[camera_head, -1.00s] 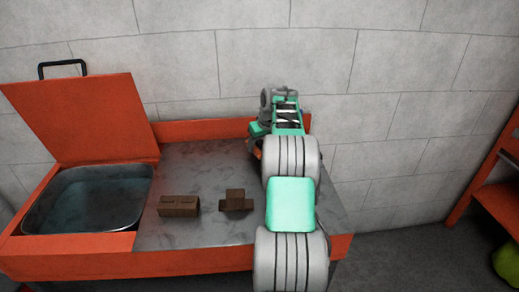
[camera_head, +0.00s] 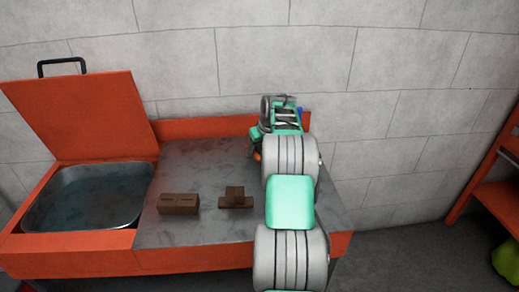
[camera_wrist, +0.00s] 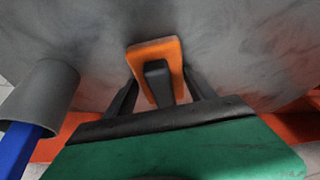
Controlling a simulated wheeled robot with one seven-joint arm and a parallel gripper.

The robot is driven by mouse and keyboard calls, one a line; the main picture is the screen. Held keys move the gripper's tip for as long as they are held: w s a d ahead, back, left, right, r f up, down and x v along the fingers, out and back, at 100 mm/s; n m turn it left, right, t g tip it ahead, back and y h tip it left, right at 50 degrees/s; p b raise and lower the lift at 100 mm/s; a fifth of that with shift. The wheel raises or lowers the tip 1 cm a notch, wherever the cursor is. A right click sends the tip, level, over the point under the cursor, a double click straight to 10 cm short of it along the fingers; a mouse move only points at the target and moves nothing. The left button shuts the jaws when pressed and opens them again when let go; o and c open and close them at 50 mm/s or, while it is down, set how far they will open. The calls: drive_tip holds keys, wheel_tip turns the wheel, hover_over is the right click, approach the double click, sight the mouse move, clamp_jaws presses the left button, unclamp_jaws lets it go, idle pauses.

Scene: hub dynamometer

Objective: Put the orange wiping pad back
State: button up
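The orange wiping pad (camera_wrist: 170,52) with a dark upright handle (camera_wrist: 157,82) shows in the wrist view against the grey bench top. A small orange part of it (camera_head: 257,155) shows beside my arm in the head view. My gripper (camera_wrist: 160,90) is open, with one dark finger on each side of the handle. Gaps show between the fingers and the handle. The fingertips are partly hidden behind the pad and handle. In the head view my arm covers most of the gripper.
A grey cylinder with a blue part (camera_wrist: 40,110) is close to the gripper's left in the wrist view. Two brown blocks (camera_head: 179,204) (camera_head: 236,198) stand on the grey bench top (camera_head: 195,165). An open orange-lidded basin (camera_head: 90,200) is at left. A wall rises behind.

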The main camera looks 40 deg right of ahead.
drive_tip(key=shift+o, duration=1)
drive_tip(key=shift+s+a+f, duration=0.15)
drive_tip(key=shift+f, duration=0.3)
drive_tip(key=shift+s+a+f, duration=0.1)
drive_tip(key=shift+a+f, duration=0.05)
drive_tip(key=shift+f, duration=0.3)
drive_tip(key=shift+a, duration=0.15)
drive_tip(key=w+d+r+v, duration=0.1)
drive_tip(key=v, duration=1.3)
drive_tip(key=a+r, duration=0.2)
drive_tip(key=a, duration=1.3)
drive_tip(key=s+a+f+n, duration=0.1)
drive_tip(key=s+a, duration=0.3)
drive_tip(key=a, duration=0.3)
drive_tip(key=s+a+f+y, duration=0.1)
drive_tip(key=s+a, duration=0.3)
drive_tip(key=a, duration=0.3)
drive_tip(key=s+a+f+n, duration=0.1)
drive_tip(key=s+a, duration=0.2)
drive_tip(key=a, duration=0.4)
drive_tip(key=s+a+f+g, duration=0.1)
drive_tip(key=s+a+f, duration=0.4)
drive_tip(key=s, duration=0.5)
drive_tip(key=shift+s+a+f, duration=0.15)
drive_tip(key=shift+s+f, duration=0.15)
drive_tip(key=shift+f, duration=0.3)
